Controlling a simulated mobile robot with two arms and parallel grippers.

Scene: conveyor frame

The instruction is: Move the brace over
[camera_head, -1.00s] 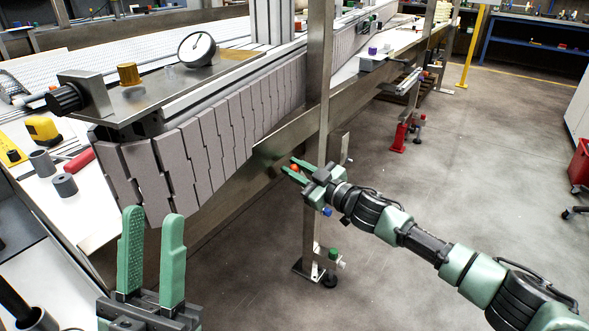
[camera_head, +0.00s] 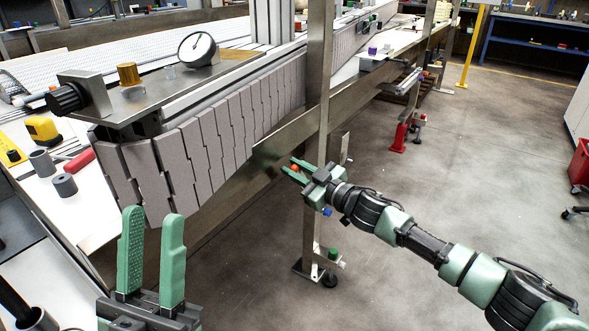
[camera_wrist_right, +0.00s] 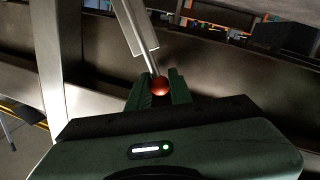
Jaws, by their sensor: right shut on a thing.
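My right gripper (camera_head: 289,168) is beside the steel post, in front of the conveyor's lower side rail. It is shut on a red ball knob (camera_head: 295,167). In the right wrist view the red knob (camera_wrist_right: 160,86) sits between the fingertips of the right gripper (camera_wrist_right: 161,82). A thin rod runs up from the knob to a flat pale metal bar (camera_wrist_right: 136,26), which may be the brace; the far end of the bar is cut off by the picture edge. My left gripper (camera_head: 152,217) is open and empty, in front of the conveyor's near end.
The steel post (camera_head: 318,110) stands close to my right gripper. The side rail (camera_head: 285,135) runs behind it. A gauge (camera_head: 197,48) and a brass cylinder (camera_head: 128,74) are on the conveyor's end plate. A yellow tape measure (camera_head: 42,129) lies at left.

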